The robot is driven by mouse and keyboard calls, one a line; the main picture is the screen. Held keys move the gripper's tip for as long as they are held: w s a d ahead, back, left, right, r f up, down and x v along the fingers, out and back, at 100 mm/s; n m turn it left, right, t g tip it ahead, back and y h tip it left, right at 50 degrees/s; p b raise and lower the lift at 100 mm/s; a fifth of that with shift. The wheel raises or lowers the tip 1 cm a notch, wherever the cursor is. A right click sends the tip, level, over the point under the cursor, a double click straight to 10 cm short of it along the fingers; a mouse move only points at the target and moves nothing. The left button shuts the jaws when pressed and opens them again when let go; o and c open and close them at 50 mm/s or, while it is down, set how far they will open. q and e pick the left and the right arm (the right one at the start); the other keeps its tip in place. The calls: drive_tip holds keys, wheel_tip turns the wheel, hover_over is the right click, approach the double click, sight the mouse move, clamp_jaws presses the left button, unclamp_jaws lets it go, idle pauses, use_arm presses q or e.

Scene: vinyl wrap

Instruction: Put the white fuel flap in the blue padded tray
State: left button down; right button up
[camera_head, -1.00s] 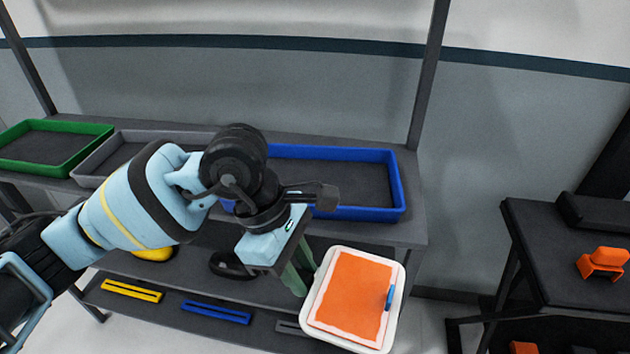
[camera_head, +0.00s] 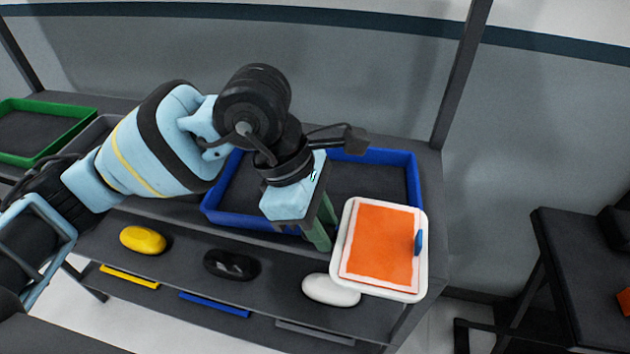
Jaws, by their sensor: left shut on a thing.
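My left gripper (camera_head: 324,236) is shut on the white fuel flap (camera_head: 382,246) at its left edge. The flap is a rounded square with a white rim, an orange inner face and a small blue piece near its right edge. The blue padded tray (camera_head: 417,180) stands on the upper shelf with a dark bottom and looks empty where it shows. My left arm and gripper hide the tray's middle. In the picture the flap overlaps the tray's front right corner; most of it shows below the tray, in front of the shelf. My right gripper is not in view.
A grey tray (camera_head: 95,134) and a green tray (camera_head: 84,130) stand left of the blue one. The lower shelf holds yellow (camera_head: 143,240), black (camera_head: 231,265) and white (camera_head: 331,290) rounded things. A rack post (camera_head: 462,75) rises at the right behind the blue tray.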

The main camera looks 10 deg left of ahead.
use_arm(q)
drive_tip(key=w+a, duration=0.2)
drive_tip(key=w, duration=0.2)
drive_tip(key=w+a+f, duration=0.1)
drive_tip(key=w+a, duration=0.1)
drive_tip(key=w, duration=0.3)
drive_tip(key=w+a, duration=0.2)
drive_tip(key=w, duration=0.3)
drive_tip(key=shift+w+a+f+p, duration=0.2)
drive_tip(key=shift+w+a+p, duration=0.05)
drive_tip(key=shift+a+p, duration=0.1)
drive_tip(key=shift+f+p, duration=0.3)
drive_tip(key=shift+f, duration=1.45)
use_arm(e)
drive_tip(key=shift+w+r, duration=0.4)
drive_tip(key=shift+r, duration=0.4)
use_arm(q)
drive_tip(key=shift+f, duration=0.15)
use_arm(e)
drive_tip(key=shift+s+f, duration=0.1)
use_arm(q)
drive_tip(key=c, duration=1.2)
unclamp_jaws()
drive_tip(key=shift+o, duration=0.4)
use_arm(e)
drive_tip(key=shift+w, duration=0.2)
